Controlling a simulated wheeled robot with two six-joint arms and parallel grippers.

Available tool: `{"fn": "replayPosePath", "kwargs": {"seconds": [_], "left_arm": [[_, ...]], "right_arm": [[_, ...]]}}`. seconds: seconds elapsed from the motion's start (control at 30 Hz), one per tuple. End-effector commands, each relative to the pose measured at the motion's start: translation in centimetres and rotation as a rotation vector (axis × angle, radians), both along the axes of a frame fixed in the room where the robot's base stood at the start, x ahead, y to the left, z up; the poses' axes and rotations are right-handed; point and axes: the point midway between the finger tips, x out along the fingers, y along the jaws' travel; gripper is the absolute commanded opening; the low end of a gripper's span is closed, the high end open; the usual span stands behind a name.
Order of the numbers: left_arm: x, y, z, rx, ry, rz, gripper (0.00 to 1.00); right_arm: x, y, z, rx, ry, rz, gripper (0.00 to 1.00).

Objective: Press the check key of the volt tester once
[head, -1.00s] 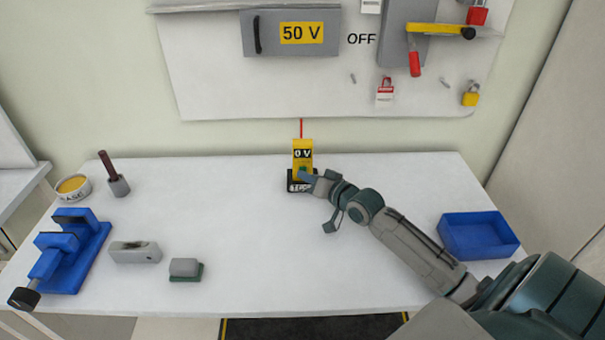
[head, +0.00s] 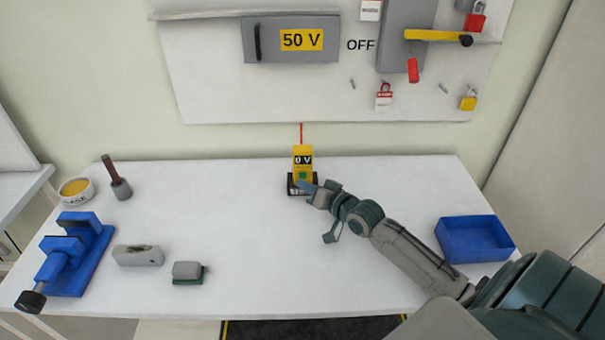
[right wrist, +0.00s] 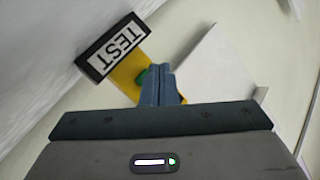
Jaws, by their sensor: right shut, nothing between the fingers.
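The yellow volt tester (head: 303,153) stands upright on a black base at the back middle of the table, its display reading 0 V. Its green check key (head: 303,175) shows on the front face. In the right wrist view the tester (right wrist: 124,76) appears with its TEST label (right wrist: 113,47), and the green key (right wrist: 142,77) is partly hidden behind my fingers. My right gripper (head: 305,186) is shut and empty, its tips just in front of and below the key in the head view. I cannot tell whether they touch the tester. My left gripper is not in view.
A blue tray (head: 474,240) sits at the right of the table. A blue vise (head: 72,255), a grey block (head: 138,256), a small grey-green block (head: 188,272), a round tin (head: 76,190) and a brush (head: 117,180) stand at the left. The wall panel reads 50 V and OFF.

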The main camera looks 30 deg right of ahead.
Motion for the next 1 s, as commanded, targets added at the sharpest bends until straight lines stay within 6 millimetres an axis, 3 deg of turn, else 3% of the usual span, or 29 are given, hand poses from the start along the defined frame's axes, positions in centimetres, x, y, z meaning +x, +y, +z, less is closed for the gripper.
{"fn": "replayPosePath", "kwargs": {"seconds": [0.33, 0.7, 1.0], "left_arm": [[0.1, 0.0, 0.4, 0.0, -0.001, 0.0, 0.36], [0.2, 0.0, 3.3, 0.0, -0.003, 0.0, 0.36], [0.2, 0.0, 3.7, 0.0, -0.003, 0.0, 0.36]], "right_arm": [[-0.2, 0.2, 0.1, 0.0, 0.0, 0.0, 0.0], [-3.2, 2.2, 0.2, 0.001, 0.001, 0.0, 0.0], [-4.2, 2.9, 0.0, -0.001, -0.002, 0.0, 0.0]]}}
